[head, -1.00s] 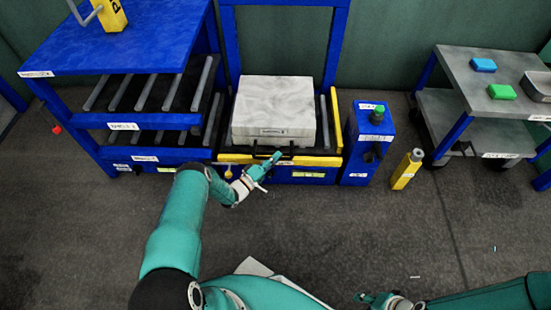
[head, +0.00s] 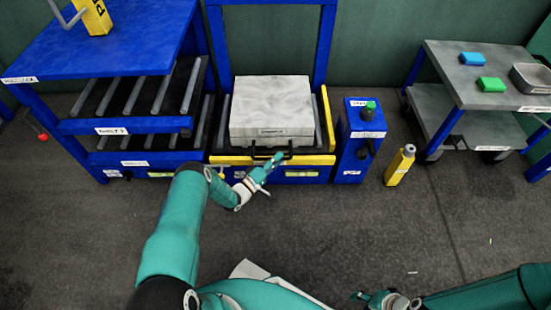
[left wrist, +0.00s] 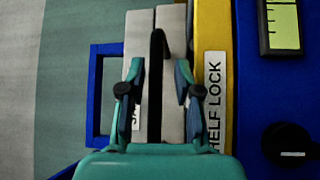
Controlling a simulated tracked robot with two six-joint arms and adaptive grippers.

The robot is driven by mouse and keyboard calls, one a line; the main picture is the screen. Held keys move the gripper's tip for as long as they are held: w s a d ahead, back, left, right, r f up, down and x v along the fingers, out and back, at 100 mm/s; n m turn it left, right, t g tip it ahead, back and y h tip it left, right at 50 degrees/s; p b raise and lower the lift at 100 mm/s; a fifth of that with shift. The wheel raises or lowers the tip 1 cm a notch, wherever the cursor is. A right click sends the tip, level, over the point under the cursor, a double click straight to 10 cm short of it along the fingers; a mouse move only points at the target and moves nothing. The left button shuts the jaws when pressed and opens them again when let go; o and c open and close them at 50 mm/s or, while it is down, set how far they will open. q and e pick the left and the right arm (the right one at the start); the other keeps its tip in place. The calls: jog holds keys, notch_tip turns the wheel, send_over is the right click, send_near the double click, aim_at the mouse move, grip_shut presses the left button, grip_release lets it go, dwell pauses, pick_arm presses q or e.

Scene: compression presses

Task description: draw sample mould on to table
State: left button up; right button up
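The sample mould (head: 270,105) is a pale grey block lying flat on the press's roller bed. A black handle (head: 258,152) is on its front side. In the left wrist view the handle (left wrist: 157,75) runs as a dark bar between my fingers, and the mould's grey side (left wrist: 138,50) shows behind. My left gripper (head: 275,160) is at the handle, its fingers apart with a gap on each side of the bar; it also shows in the left wrist view (left wrist: 158,85). My right gripper (head: 368,297) is low in the head view, away from the mould; its fingers are too small to judge.
A yellow bar (head: 312,160) crosses the press front, with a shelf lock label (left wrist: 215,100). A blue table (head: 110,50) with roller shelves stands left. The floor in front is clear.

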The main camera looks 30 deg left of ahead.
pick_arm(q)
jog(key=shift+a+r, duration=0.15)
jog(key=shift+s+a, duration=0.15)
jog(key=shift+s, duration=0.05)
jog(key=v, duration=1.1)
jog(key=shift+s, duration=0.2)
